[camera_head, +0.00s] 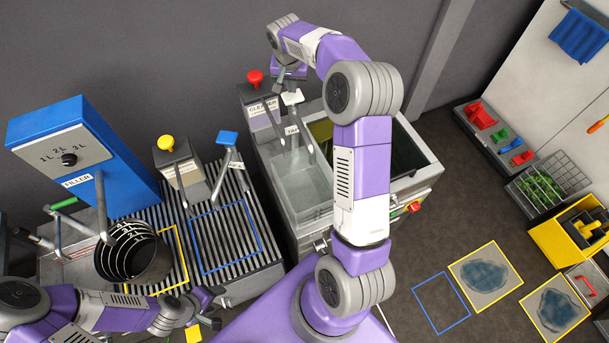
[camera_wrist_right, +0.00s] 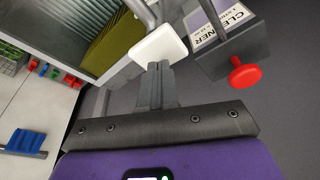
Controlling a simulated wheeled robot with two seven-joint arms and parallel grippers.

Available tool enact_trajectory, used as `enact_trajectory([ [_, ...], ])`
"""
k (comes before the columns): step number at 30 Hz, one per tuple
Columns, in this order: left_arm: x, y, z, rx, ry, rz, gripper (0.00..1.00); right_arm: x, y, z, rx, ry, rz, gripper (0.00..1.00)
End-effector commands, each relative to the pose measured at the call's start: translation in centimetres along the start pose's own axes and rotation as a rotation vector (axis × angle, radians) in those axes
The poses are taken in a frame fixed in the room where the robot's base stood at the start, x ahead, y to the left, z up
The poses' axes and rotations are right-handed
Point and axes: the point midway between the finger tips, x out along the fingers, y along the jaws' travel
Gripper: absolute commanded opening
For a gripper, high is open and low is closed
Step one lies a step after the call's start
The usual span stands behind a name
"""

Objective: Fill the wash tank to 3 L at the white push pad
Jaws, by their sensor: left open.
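The white push pad (camera_head: 292,98) stands on a lever at the back of the grey wash tank (camera_head: 301,190); it also shows in the right wrist view (camera_wrist_right: 158,45). The tank's basin looks pale inside; I cannot read its water level. My right gripper (camera_head: 283,80) is at the pad, with its fingers together and nothing between them. In the right wrist view its fingertips (camera_wrist_right: 157,66) meet the pad's lower edge; I cannot tell whether they press on it. My left gripper (camera_head: 214,306) is open and empty at the front of the slatted rack, away from the tank.
A red-knobbed cleaner dispenser (camera_head: 262,105) stands just left of the pad. A blue filler (camera_head: 85,150) with a 1L-2L-3L dial, a yellow-knobbed dispenser (camera_head: 180,165) and a blue pad (camera_head: 228,138) stand further left.

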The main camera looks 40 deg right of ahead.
Motion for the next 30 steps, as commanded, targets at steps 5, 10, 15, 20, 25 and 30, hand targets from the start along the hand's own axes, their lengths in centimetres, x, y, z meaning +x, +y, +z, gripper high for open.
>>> enact_trajectory([
  [5,0.2,-0.1,0.0,0.0,0.0,0.0,0.61,0.3,0.0,0.1,0.0,0.0,0.0,0.0],
  [10,0.7,-0.3,0.0,0.0,0.0,0.0,0.61,1.0,0.0,0.3,-0.001,0.0,0.0,0.0],
  [15,1.2,-0.5,-0.1,0.0,0.0,0.0,0.61,1.7,0.0,0.4,0.0,0.0,0.0,0.0],
  [20,1.6,-0.6,-0.1,0.0,0.0,0.0,0.61,2.4,0.0,0.6,0.0,-0.001,0.001,0.0],
  [25,2.1,-0.8,-0.1,0.0,0.0,0.0,0.61,3.1,0.0,0.8,0.0,-0.002,0.002,0.0],
  [30,1.9,-0.7,-0.1,0.0,0.0,0.0,0.61,2.9,0.1,0.8,0.0,-0.003,0.002,0.0],
])
